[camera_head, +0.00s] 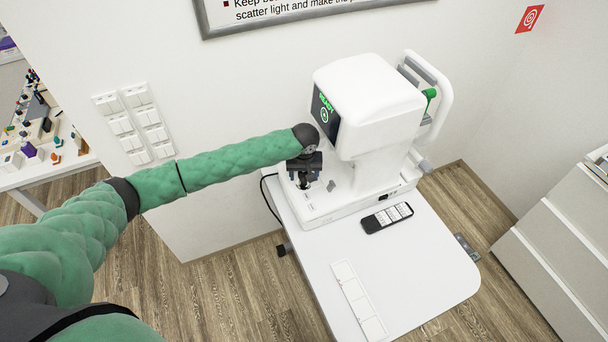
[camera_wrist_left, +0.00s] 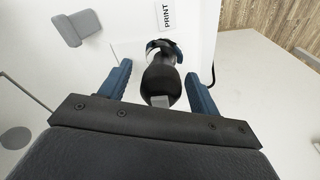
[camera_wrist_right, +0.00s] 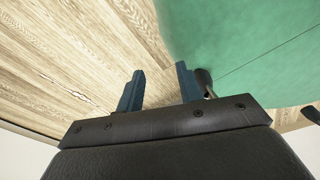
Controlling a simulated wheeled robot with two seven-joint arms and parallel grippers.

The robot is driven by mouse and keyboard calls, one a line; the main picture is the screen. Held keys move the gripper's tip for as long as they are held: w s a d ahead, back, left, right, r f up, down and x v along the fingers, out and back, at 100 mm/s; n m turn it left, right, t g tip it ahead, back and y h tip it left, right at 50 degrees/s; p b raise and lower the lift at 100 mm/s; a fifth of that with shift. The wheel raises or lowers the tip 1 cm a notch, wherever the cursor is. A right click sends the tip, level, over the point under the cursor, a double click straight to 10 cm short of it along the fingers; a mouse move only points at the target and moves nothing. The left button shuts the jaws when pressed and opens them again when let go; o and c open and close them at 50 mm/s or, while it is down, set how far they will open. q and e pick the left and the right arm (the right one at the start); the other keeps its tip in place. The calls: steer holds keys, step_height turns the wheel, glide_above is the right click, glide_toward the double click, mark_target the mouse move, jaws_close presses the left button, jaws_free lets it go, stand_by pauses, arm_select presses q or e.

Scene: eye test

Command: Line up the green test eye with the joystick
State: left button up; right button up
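The white eye-test machine (camera_head: 372,100) stands on a white table, its screen (camera_head: 325,114) showing READY and a green ring mark. A green piece (camera_head: 430,94), apparently the test eye, shows partly at the headrest on the far side. My left gripper (camera_head: 304,168) is over the black joystick (camera_head: 304,184) on the machine's base. In the left wrist view the joystick (camera_wrist_left: 160,82) stands between the spread fingers of the left gripper (camera_wrist_left: 160,85), with gaps visible beside it. My right gripper (camera_wrist_right: 160,85) is open and empty in its wrist view, outside the head view.
A black remote-like device (camera_head: 388,217) and a white strip (camera_head: 358,300) lie on the white table (camera_head: 425,265). A grey drawer cabinet (camera_head: 565,240) stands at the right. A cluttered side table (camera_head: 40,170) is at the left. My right gripper is over wood floor (camera_wrist_right: 80,45).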

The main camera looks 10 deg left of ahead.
steer(key=shift+d, duration=0.4)
arm_select(q)
steer(key=shift+s+r+b, duration=0.1)
steer(key=shift+r+b, duration=0.5)
steer(key=shift+r, duration=0.05)
steer(key=shift+s+r+b, duration=0.1)
steer(key=shift+r+b, duration=0.2)
steer(key=shift+r, duration=0.4)
step_height(320, 180, up, 3)
steer(key=shift+s+r+b, duration=0.15)
steer(key=shift+b, duration=0.5)
steer(key=shift+s+r, duration=0.15)
steer(key=shift+r, duration=0.7)
arm_select(e)
steer(key=shift+w+a+f, duration=0.2)
steer(key=shift+w+a, duration=0.05)
steer(key=shift+w, duration=0.6)
steer(key=shift+w+a+f, duration=0.25)
steer(key=shift+w, duration=0.65)
steer(key=shift+w+a+f, duration=0.2)
steer(key=shift+w+a, duration=0.05)
steer(key=shift+w, duration=0.6)
